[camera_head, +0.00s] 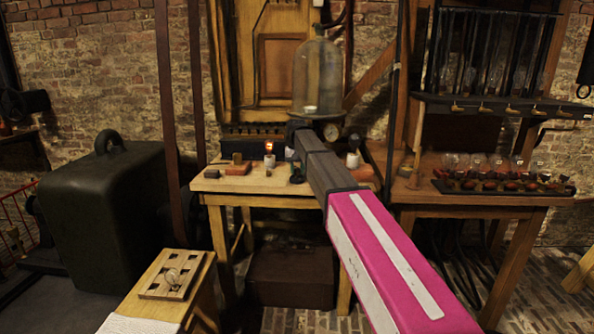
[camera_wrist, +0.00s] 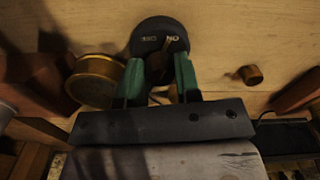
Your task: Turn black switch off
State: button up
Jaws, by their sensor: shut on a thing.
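The black switch (camera_wrist: 158,30) shows at the top middle of the wrist view, with a round dark base on the wooden board. It has pale lettering, with ON readable at the right and a less clear label at the left. A brown lever (camera_wrist: 176,46) stands near the ON lettering. My gripper (camera_wrist: 159,75) has green fingers set apart at the switch's near side, closed on its body; the exact contact is partly hidden. In the head view my gripper (camera_head: 297,172) is at the wooden table, mostly hidden by my arm, and the switch cannot be made out.
A small lamp glows (camera_head: 269,147) on the wooden table (camera_head: 225,185), left of my arm. A glass bell jar (camera_head: 318,78) stands behind. In the wrist view, a round brass piece (camera_wrist: 95,80) is close left and a wooden knob (camera_wrist: 251,75) is right.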

aim_at(297, 169)
jog(key=n, duration=1.3)
jog(key=shift+n, duration=0.3)
dwell(0.4)
jog(key=o, duration=0.9)
notch_tip(297, 169, up, 11)
jog(key=shift+f, duration=0.1)
